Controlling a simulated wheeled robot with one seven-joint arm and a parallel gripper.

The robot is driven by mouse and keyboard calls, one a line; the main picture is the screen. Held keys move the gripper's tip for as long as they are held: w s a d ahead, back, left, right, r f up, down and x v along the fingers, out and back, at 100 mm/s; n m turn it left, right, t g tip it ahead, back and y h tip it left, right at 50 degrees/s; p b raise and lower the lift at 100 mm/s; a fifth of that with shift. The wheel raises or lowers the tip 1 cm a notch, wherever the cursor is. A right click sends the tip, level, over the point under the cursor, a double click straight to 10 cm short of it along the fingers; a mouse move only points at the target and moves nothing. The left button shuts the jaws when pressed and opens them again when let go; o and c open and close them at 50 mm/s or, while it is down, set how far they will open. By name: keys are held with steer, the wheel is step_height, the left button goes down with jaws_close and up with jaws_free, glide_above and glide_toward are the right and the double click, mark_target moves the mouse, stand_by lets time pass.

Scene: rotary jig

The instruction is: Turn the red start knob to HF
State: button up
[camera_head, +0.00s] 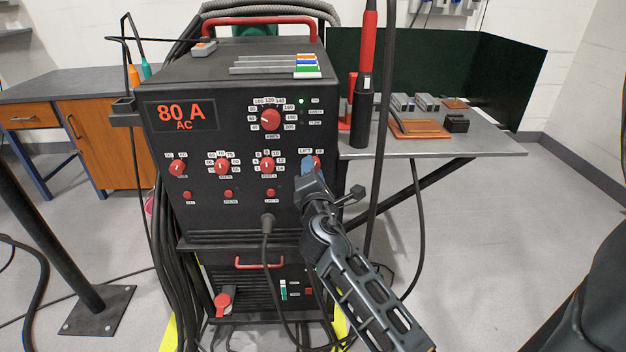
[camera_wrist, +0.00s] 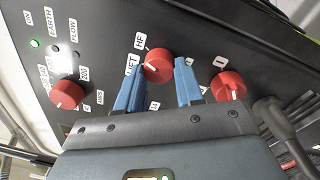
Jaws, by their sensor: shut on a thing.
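The red start knob (camera_wrist: 158,66) sits on the black front panel, with an HF label (camera_wrist: 140,41) and a LIFT label (camera_wrist: 132,64) beside it. In the head view my gripper (camera_head: 309,164) reaches the right part of the welder's front (camera_head: 230,218) and hides most of the knob.
Another red knob (camera_wrist: 228,86) is close to the right finger in the wrist view; the amps knob (camera_wrist: 66,94) is to the left. A cable plug (camera_head: 267,221) sticks out below. A torch (camera_head: 364,100) and a bench (camera_head: 475,142) stand to the right.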

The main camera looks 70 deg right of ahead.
steer(key=shift+f+m+b, duration=0.1)
steer(key=shift+m+b, duration=0.25)
steer(key=shift+m, duration=0.25)
steer(key=o, duration=1)
steer(key=shift+o, duration=0.2)
steer(key=b+v, duration=0.1)
steer(key=v, duration=0.7)
